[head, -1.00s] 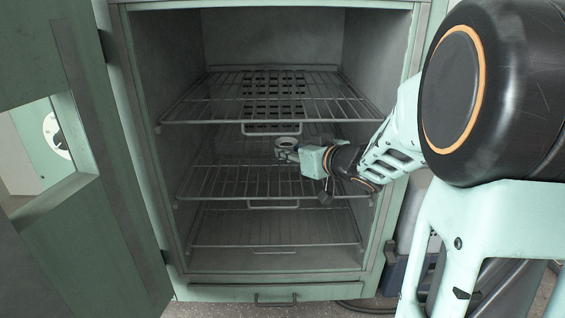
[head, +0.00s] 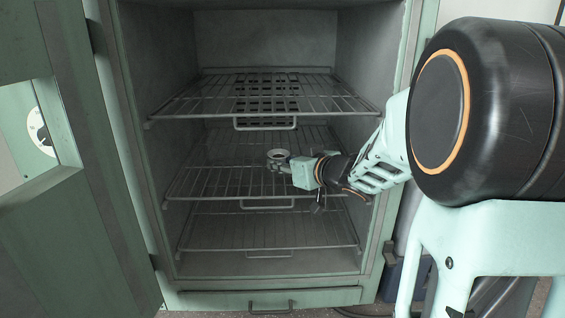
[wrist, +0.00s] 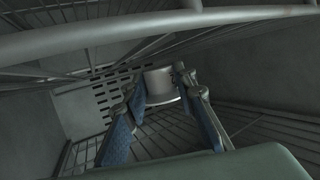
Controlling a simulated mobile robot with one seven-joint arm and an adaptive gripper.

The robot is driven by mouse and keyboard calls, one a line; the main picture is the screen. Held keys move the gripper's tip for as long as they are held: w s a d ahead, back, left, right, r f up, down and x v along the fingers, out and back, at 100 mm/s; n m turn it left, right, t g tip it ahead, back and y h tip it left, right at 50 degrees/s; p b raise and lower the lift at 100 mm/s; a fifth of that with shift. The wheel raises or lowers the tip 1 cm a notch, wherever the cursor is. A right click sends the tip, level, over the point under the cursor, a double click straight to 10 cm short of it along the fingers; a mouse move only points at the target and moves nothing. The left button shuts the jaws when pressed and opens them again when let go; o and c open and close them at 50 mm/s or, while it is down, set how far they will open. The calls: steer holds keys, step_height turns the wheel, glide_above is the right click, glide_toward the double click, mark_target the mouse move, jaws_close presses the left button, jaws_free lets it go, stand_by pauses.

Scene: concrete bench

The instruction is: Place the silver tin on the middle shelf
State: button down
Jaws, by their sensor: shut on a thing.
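The silver tin (head: 277,156) is a small round metal can. It also shows upright in the wrist view (wrist: 159,82). My gripper (head: 281,163) is shut on it, with a blue-padded finger on each side in the wrist view. The gripper and tin are inside the cabinet, between the top and middle shelves. The middle shelf (head: 205,184) is a wire rack lying under them. I cannot tell whether the tin's base touches its wires.
The top wire shelf (head: 195,102) lies above my gripper, its front bar close to the wrist camera. The bottom wire shelf (head: 225,235) looks empty. The cabinet's right wall (head: 365,60) is near my arm. The open door (head: 85,230) stands at left. The visible middle shelf is clear.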

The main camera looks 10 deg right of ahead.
steer(key=shift+f, duration=0.3)
steer(key=c, duration=1.6)
jaws_free()
steer(key=shift+r, duration=0.1)
steer(key=shift+r, duration=0.3)
steer(key=p+v, duration=0.2)
steer(key=v, duration=0.1)
steer(key=p+v, duration=0.3)
steer(key=v, duration=0.1)
steer(key=p+v, duration=0.2)
steer(key=v, duration=0.1)
steer(key=shift+s+d+r, duration=0.15)
steer(key=shift+s+r, duration=0.1)
steer(key=shift+r, duration=0.15)
steer(key=shift+s+d+p, duration=0.2)
steer(key=shift+s+p, duration=0.3)
steer(key=shift+s, duration=0.2)
